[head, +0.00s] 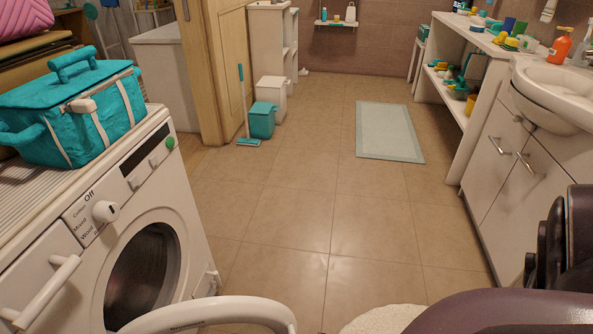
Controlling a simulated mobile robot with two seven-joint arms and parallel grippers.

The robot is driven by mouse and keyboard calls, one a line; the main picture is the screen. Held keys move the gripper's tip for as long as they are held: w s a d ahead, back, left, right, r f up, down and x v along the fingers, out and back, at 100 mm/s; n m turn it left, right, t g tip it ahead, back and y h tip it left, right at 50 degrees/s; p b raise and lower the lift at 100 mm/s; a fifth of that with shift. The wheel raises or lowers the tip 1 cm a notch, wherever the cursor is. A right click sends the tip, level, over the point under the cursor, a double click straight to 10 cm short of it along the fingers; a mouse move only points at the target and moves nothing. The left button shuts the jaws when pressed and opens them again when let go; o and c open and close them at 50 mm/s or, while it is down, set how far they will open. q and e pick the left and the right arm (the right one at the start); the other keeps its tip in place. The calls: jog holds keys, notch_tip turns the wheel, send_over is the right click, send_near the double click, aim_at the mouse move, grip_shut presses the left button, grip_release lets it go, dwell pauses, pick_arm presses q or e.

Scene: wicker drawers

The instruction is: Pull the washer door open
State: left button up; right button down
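The white washer (172,215) stands at the left, with its dial and control panel on top of its front. Its round opening (145,275) shows a dark, brownish inside. A white curved ring (215,310), which looks like the washer door, stands out from the front at the bottom edge and appears swung open; its lower part is cut off. A small latch-like part (211,281) is at the right of the washer front. Parts of my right arm fill the lower right corner, but I see no fingertips. My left arm and gripper are not in view.
A teal bag (75,112) sits on the washer. A white sink cabinet (510,175) stands at the right. A pale mat (388,131) and a round white rug (385,320) lie on the tiled floor. Small bins (262,120) stand farther back. The middle floor is clear.

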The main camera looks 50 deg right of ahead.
jog(key=shift+a+r, duration=0.1)
dwell(0.3)
jog(key=c, duration=1)
grip_release()
jog(key=shift+s, duration=0.1)
jog(key=p+v, duration=0.1)
jog(key=v, duration=0.9)
jog(key=shift+s+d, duration=0.2)
jog(key=shift+s, duration=0.05)
